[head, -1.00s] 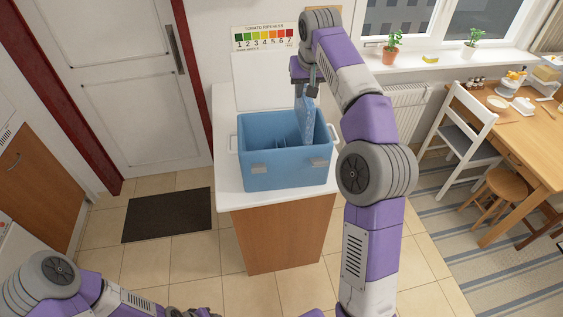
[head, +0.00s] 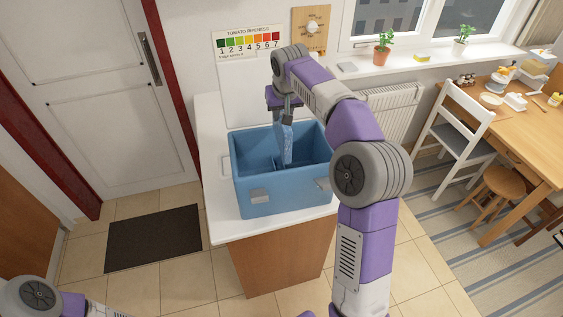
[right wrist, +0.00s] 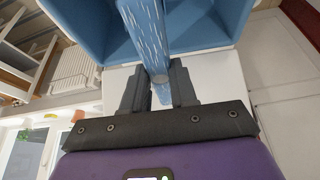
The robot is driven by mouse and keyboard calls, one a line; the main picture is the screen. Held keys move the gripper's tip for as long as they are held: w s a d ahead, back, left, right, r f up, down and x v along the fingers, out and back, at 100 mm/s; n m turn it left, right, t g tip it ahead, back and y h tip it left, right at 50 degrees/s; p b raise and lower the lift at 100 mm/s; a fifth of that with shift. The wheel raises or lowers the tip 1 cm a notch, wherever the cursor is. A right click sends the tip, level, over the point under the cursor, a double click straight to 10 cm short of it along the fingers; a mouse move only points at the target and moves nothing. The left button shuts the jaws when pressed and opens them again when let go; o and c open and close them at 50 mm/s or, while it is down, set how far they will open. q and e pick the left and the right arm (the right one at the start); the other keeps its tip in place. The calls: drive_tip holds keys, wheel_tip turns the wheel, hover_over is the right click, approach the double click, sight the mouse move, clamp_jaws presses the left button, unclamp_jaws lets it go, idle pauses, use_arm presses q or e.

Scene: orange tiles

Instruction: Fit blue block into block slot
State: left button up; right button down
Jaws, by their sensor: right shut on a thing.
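A blue speckled flat block (head: 285,143) hangs upright over the blue bin (head: 283,203), its lower end inside the opening. My right gripper (head: 287,119) is shut on the top end of the block. In the right wrist view the block (right wrist: 147,28) runs away from the right gripper (right wrist: 160,85) toward the bin (right wrist: 208,22). Low dividers show inside the bin, partly hidden by the block. I cannot tell whether the block touches them. The left gripper is not in view; only part of my left arm shows at the lower left.
The bin stands on a white-topped counter (head: 217,215). A ripeness chart (head: 249,42) hangs on the wall behind. A radiator (head: 393,113) and a white chair (head: 455,137) are to the right. A dark mat (head: 153,237) lies on the tiled floor at left.

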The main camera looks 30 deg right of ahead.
wheel_tip(320, 180, down, 12)
drive_tip(key=shift+w+f+b, duration=0.1)
drive_tip(key=shift+f+b, duration=0.05)
drive_tip(key=shift+b, duration=0.8)
drive_tip(key=shift+f+b, duration=0.3)
drive_tip(key=shift+f, duration=2.4)
drive_tip(key=shift+f+b, duration=0.5)
drive_tip(key=c, duration=0.8)
unclamp_jaws()
